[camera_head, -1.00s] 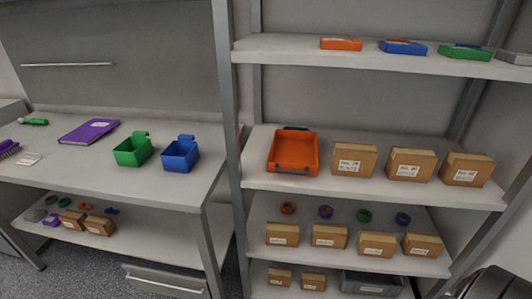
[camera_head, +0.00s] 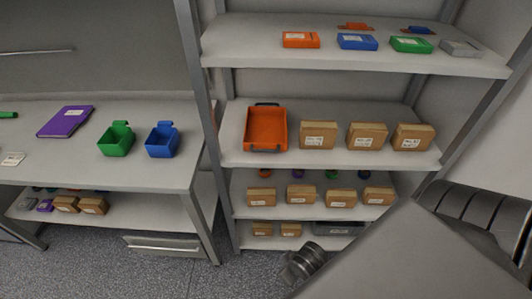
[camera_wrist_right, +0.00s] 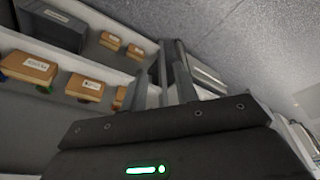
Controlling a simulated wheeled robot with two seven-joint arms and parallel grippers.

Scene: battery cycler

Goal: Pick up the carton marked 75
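Several brown cartons with white labels could include the one marked 75, but I cannot read the numbers. Three larger ones stand on the middle shelf: left carton (camera_head: 319,135), centre carton (camera_head: 367,136) and right carton (camera_head: 412,137). Smaller cartons, such as this one (camera_head: 301,194), stand on the shelves below. Cartons also show tilted in the right wrist view (camera_wrist_right: 85,88). My left gripper is out of view.
An orange tray (camera_head: 265,130) sits left of the larger cartons. Coloured boxes line the top shelf (camera_head: 355,62). The bench (camera_head: 85,165) at left holds a green bin (camera_head: 116,140), a blue bin (camera_head: 161,141) and a purple binder (camera_head: 65,121). A shelf post (camera_head: 195,75) separates bench and rack.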

